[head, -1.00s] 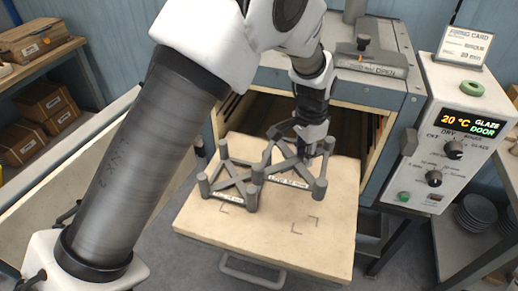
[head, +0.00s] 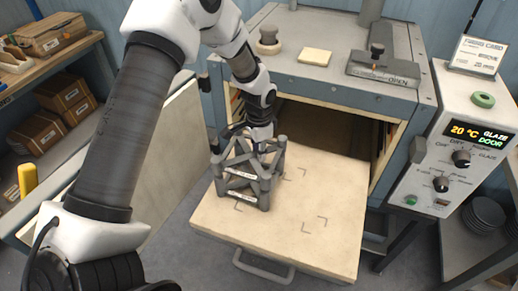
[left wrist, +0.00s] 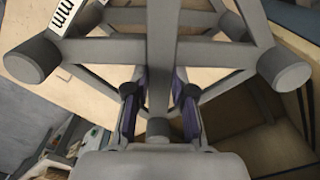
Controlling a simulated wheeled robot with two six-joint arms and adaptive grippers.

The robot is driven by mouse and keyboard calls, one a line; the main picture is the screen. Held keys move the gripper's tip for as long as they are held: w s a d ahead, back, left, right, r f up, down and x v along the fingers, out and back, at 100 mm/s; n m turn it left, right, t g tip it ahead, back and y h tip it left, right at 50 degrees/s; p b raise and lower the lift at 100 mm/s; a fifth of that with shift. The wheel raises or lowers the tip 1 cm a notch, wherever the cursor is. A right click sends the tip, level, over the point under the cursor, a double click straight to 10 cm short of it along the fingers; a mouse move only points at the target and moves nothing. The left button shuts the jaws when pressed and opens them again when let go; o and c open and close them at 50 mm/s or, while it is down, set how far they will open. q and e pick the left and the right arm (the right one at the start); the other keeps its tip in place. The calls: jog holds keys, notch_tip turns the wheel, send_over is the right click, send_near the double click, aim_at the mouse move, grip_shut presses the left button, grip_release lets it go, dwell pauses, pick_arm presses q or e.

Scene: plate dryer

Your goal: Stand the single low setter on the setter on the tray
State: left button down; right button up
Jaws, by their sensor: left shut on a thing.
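The grey low setter (head: 272,162), a cross-shaped frame with short round posts, is directly above the other grey setter (head: 243,198). That lower setter stands on the left part of the pale tray (head: 320,255). The upper one looks level, its posts roughly over the lower posts. I cannot tell whether they touch or a small gap is left. My left gripper (head: 258,145) is shut on a bar of the upper setter. In the left wrist view the purple-padded fingers (left wrist: 158,105) pinch a bar of this setter (left wrist: 205,52). My right gripper is out of view.
The tray sticks out from the open dryer (head: 330,125); its middle and right are bare apart from corner marks. A control box (head: 455,165) stands to the right. A weight (head: 268,42) and a pale tile (head: 314,57) lie on the dryer top.

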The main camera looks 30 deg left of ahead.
pick_arm(q)
jog(key=shift+s+a+f, duration=0.1)
jog(key=shift+f, duration=0.5)
jog(key=c, duration=1)
grip_release()
jog(key=shift+r, duration=0.4)
notch_tip(320, 180, up, 12)
jog(key=shift+r+b, duration=0.25)
jog(key=shift+b, duration=1)
